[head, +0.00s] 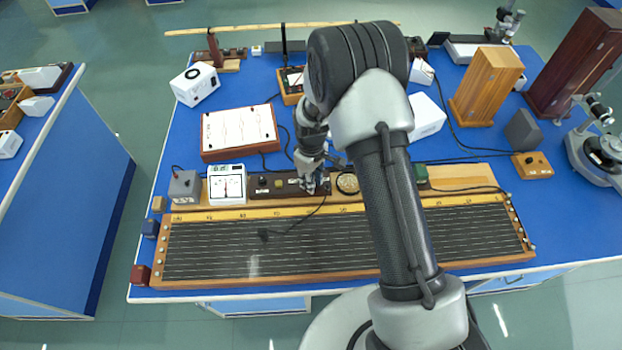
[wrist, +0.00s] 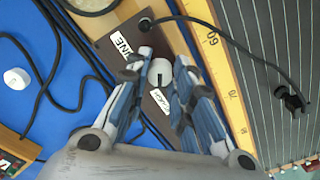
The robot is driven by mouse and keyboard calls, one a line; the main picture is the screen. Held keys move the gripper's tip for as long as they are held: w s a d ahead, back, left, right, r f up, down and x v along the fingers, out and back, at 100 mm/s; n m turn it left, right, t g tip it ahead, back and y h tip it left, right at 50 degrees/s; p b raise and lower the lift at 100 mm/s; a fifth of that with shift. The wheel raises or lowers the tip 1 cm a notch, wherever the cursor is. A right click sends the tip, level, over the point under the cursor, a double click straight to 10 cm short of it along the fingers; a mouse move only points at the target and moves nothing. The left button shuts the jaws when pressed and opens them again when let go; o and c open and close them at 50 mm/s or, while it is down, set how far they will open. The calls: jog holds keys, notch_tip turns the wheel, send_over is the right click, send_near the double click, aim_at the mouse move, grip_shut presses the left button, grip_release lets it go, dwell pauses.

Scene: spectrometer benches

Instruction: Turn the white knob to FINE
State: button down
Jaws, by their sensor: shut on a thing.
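The white knob (wrist: 160,72) shows in the wrist view on a dark brown panel (wrist: 108,18). My gripper (wrist: 164,64) has its two fingers on either side of the knob and is shut on it. A white label ending in "INE" (wrist: 121,42) lies up-left of the knob. A second white label (wrist: 160,102), partly covered and hard to read, lies below it. A thin dark line shows on the knob's face. In the head view my gripper (head: 313,182) reaches down to the panel and hides the knob.
A long board of dark wires with a yellow scale (head: 300,245) lies in front of the panel. A white meter (head: 227,185) stands left and a round brass-coloured dial (head: 347,184) right. A black cable (wrist: 255,55) crosses the scale. A white-topped box (head: 239,130) sits behind.

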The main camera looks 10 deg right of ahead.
jog(key=shift+m, duration=0.4)
jog(key=m+b, duration=0.1)
jog(key=m, duration=0.3)
jog(key=shift+m, duration=0.3)
jog(key=m+b, duration=0.1)
jog(key=m, duration=0.5)
jog(key=m+b, duration=0.1)
jog(key=m, duration=0.5)
jog(key=shift+m, duration=0.4)
jog(key=m, duration=0.5)
jog(key=shift+a+m, duration=0.1)
jog(key=shift+m, duration=0.2)
jog(key=c, duration=1.4)
grip_release()
jog(key=shift+o, duration=0.2)
jog(key=shift+r, duration=0.1)
